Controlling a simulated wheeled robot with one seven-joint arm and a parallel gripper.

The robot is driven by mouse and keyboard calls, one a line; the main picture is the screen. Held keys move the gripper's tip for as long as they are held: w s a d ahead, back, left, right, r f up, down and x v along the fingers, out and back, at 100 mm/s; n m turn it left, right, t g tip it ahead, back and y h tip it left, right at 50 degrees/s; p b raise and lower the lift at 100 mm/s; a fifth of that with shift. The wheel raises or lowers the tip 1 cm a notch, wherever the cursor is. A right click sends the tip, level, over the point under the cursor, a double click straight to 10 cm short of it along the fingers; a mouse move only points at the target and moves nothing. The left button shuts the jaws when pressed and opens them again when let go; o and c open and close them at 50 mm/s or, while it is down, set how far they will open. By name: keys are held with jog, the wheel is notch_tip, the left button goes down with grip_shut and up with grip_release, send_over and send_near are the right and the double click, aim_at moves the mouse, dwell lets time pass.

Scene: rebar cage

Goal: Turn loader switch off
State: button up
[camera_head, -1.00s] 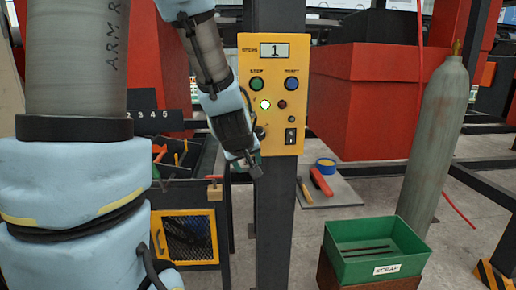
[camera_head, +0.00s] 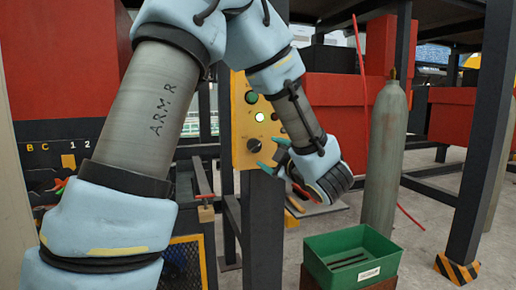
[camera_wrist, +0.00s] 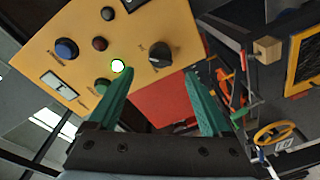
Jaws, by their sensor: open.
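The yellow control panel (camera_head: 240,122) stands on a dark post, partly hidden by my arm. On it is a black rotary knob (camera_head: 254,145), which also shows in the wrist view (camera_wrist: 160,55); its label is too small to read, so I cannot tell for certain that it is the loader switch. My gripper (camera_head: 272,157) is in front of the panel's lower part. In the wrist view its two teal fingers (camera_wrist: 157,80) are apart and empty, with the knob beyond and between their tips. I see no contact.
A green bin (camera_head: 350,254) stands at the lower right, before a grey gas cylinder (camera_head: 385,150).

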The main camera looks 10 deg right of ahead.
aim_at(258, 147)
jog(key=p+x, duration=0.2)
jog(key=x, duration=0.6)
grip_shut()
dwell(0.5)
